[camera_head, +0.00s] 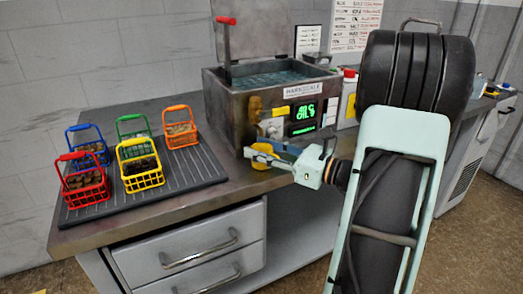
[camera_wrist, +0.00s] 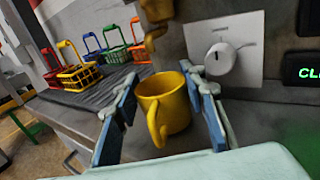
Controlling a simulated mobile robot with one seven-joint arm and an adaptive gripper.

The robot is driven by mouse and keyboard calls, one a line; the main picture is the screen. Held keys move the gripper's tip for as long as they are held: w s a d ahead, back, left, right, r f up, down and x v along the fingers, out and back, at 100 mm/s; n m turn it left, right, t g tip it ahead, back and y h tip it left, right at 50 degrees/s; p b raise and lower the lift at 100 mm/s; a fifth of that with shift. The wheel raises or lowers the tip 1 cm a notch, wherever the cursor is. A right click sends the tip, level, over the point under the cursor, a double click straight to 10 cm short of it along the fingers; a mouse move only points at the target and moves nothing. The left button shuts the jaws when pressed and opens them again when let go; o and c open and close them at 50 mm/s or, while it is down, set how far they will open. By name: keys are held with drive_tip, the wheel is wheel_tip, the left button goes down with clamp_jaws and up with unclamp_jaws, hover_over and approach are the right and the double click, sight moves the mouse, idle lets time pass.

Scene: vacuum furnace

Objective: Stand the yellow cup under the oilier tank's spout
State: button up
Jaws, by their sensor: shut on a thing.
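The yellow cup (camera_head: 262,160) is upright at the foot of the metal tank (camera_head: 233,112), which has a green display. It also shows in the wrist view (camera_wrist: 172,108), with its handle toward the camera. My gripper (camera_head: 264,155) has its two blue-padded fingers (camera_wrist: 166,108) on either side of the cup and is shut on it. The brass spout (camera_wrist: 154,22) hangs above the cup; in the head view the spout (camera_head: 256,110) is on the tank's front. I cannot tell whether the cup's base touches the counter or whether its mouth is exactly below the spout.
Several coloured wire baskets stand on a dark ribbed mat (camera_head: 205,172) at the left. A white knob (camera_wrist: 220,58) is on the tank's front, right of the spout. A white bottle (camera_head: 347,100) stands right of the tank. The counter's front edge (camera_head: 190,220) is close by.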

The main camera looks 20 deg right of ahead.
drive_tip(key=shift+f, duration=0.2)
drive_tip(key=o, duration=0.9)
drive_tip(key=shift+r, duration=0.1)
drive_tip(key=shift+r, duration=0.2)
drive_tip(key=p+v, duration=0.1)
drive_tip(key=v, duration=1.1)
drive_tip(key=shift+f+p, duration=0.15)
drive_tip(key=shift+p, duration=0.15)
